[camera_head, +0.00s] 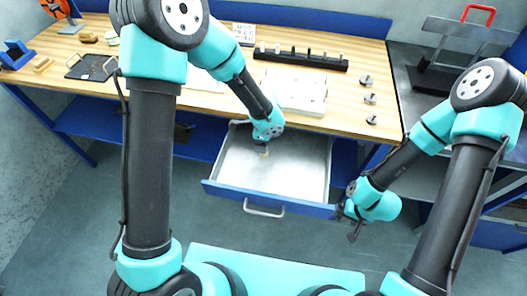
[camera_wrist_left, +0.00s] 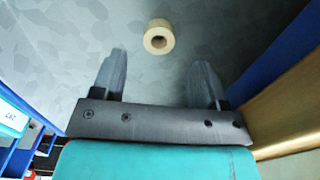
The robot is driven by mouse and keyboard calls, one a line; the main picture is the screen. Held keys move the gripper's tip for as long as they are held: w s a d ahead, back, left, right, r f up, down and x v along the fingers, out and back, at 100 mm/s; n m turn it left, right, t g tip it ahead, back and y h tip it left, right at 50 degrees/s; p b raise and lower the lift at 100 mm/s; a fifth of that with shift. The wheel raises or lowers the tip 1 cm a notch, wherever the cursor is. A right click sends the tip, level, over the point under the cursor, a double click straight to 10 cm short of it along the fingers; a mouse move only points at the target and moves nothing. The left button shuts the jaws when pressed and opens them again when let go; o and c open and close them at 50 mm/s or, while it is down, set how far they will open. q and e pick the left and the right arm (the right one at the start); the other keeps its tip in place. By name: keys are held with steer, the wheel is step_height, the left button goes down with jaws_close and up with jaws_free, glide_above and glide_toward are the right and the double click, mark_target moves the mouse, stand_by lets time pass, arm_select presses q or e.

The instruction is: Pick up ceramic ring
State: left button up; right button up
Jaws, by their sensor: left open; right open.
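The ceramic ring (camera_wrist_left: 158,37) is a small beige cylinder with a dark hole. In the left wrist view it is on the grey drawer floor, beyond and roughly midway between my left fingertips. My left gripper (camera_wrist_left: 160,76) is open, with nothing between its fingers. In the head view my left arm reaches into the open drawer (camera_head: 310,165), and a small tan bit of the ring (camera_head: 264,153) shows by the wrist, which hides most of the left fingers. My right gripper (camera_head: 347,223) is open and empty, pointing down beside the drawer's right front corner.
The blue drawer front (camera_head: 270,199) has a metal handle (camera_head: 263,210). The wooden bench top (camera_head: 385,85) above holds a black rack (camera_head: 300,59), a white tray (camera_head: 300,92) and small metal parts (camera_head: 369,98). A blue and wooden edge stands close on the right in the left wrist view.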

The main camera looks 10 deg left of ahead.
arm_select(q)
steer(key=shift+f, duration=0.1)
steer(key=shift+f, duration=2.55)
steer(key=c, duration=1)
steer(key=shift+r, duration=0.2)
step_height(320, 180, up, 10)
steer(key=shift+f, duration=0.15)
